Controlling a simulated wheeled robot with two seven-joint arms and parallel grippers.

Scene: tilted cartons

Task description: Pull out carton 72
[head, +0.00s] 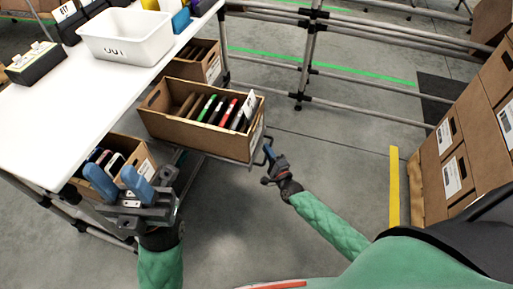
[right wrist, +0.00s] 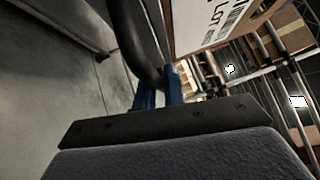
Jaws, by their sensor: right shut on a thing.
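A brown open carton (head: 190,127) with several upright coloured items sits tilted on a shelf beside the white table. Its front end carries a white label; no number 72 is readable. My right gripper (head: 268,153) is at the front end of this carton. In the right wrist view its blue fingers (right wrist: 158,98) are shut on a dark curved handle (right wrist: 135,45), beside a white label (right wrist: 203,22) with "LOT" on it. My left gripper (head: 119,182) is open and empty, in front of another brown carton (head: 141,157) and partly hiding it.
The white table (head: 60,110) holds a white bin (head: 125,45) and dark boxes. A third carton (head: 209,67) sits behind the middle one. Stacked cartons (head: 470,140) stand at the right. Grey floor (head: 330,160) lies clear between them.

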